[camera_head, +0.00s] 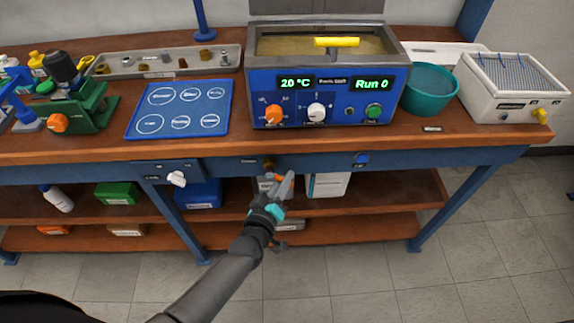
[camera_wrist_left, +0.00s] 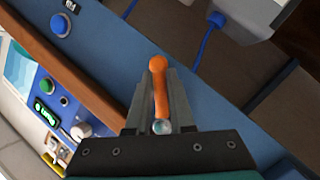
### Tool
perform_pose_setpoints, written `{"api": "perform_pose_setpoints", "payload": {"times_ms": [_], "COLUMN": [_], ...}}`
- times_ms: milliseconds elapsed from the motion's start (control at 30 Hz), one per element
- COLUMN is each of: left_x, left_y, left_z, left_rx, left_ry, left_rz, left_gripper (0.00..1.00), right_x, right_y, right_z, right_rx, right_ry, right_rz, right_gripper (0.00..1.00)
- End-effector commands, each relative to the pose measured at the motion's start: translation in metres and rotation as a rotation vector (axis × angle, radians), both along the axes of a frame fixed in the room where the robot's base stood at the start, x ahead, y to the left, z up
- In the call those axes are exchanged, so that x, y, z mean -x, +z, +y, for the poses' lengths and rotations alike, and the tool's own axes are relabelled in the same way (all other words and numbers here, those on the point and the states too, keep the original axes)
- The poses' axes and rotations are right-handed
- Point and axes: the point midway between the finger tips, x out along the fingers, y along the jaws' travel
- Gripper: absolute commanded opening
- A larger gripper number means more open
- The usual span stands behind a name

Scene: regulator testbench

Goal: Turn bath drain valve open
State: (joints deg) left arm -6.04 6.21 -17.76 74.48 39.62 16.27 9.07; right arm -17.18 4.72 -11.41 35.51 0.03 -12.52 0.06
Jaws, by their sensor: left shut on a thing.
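The drain valve has an orange handle (camera_wrist_left: 158,85), seen in the left wrist view between my fingers. My left gripper (camera_wrist_left: 160,98) is shut on this handle, with one grey finger on either side and the rounded end showing beyond them. In the head view my left gripper (camera_head: 284,184) is just below the bench's front rail, under the bath. There the handle is mostly hidden by my fingers. The blue water bath (camera_head: 326,97) stands above on the bench, its displays reading 20 °C and Run 0. My right gripper is in neither view.
A white knob (camera_head: 177,179) and a blue button (camera_head: 361,158) sit on the front rail (camera_head: 215,168). The shelf below (camera_head: 390,188) holds boxes and a bottle (camera_head: 57,198). A teal bowl (camera_head: 429,88) stands right of the bath. The floor in front is clear.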

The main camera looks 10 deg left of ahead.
Motion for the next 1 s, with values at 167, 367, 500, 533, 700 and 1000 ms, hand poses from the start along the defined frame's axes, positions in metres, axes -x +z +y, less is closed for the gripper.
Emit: {"api": "perform_pose_setpoints", "payload": {"times_ms": [167, 367, 500, 533, 700, 1000], "left_x": [0.001, 0.003, 0.004, 0.005, 0.006, 0.007], "left_y": [0.002, -0.003, -0.005, -0.006, -0.008, -0.009], "left_z": [0.006, 0.014, 0.019, 0.020, 0.025, 0.031], "left_rx": [-0.154, -0.334, -0.447, -0.469, -0.579, -0.693], "left_ry": [0.003, 0.004, 0.003, 0.004, 0.005, 0.004], "left_rz": [0.045, 0.097, 0.128, 0.135, 0.165, 0.195], "left_gripper": [0.00, 0.00, 0.00, 0.00, 0.00, 0.00], "right_x": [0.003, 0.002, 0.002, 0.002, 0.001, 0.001], "right_y": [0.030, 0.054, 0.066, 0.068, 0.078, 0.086], "right_z": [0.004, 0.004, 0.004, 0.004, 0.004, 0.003], "right_rx": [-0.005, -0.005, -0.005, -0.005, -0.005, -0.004], "right_ry": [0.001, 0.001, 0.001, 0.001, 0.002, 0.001], "right_rz": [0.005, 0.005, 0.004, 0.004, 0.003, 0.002], "right_gripper": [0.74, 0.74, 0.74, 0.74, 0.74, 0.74]}}
